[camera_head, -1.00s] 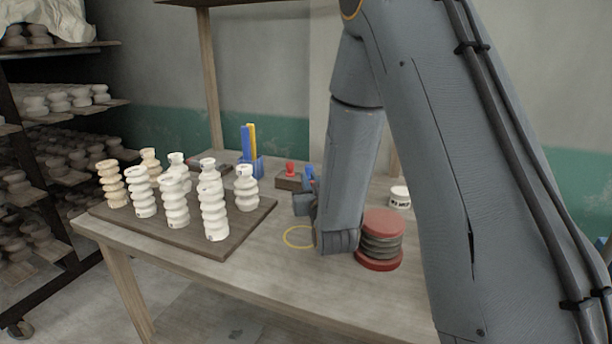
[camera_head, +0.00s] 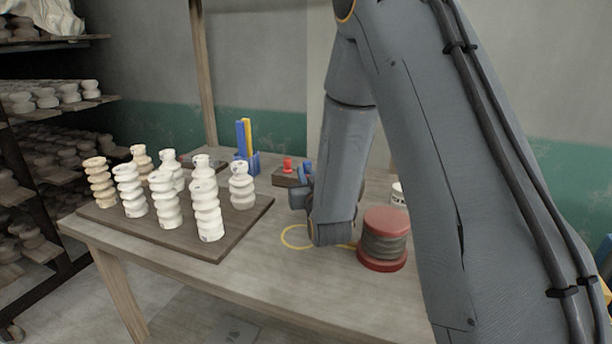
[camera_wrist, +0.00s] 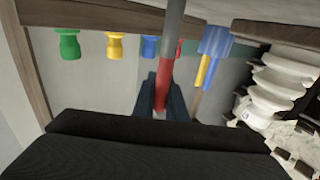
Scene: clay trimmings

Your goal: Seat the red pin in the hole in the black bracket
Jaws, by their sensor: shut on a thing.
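My gripper (camera_wrist: 163,88) shows in the wrist view with its dark fingers shut on the red pin (camera_wrist: 162,72). The pin is red near the fingers, with a long grey part running up past the top edge of the picture. In the head view my arm covers most of the gripper, and the held pin cannot be made out. The gripper is above the table, left of a red-ended spool. I cannot make out the black bracket or its hole in either view.
A brown block with a red knob (camera_head: 288,165) stands behind the gripper. A blue holder (camera_head: 246,162) has blue and yellow sticks. A board (camera_head: 110,222) of pale turned pieces lies left. The spool (camera_head: 383,240) is close on the right; a yellow ring (camera_head: 285,238) lies flat.

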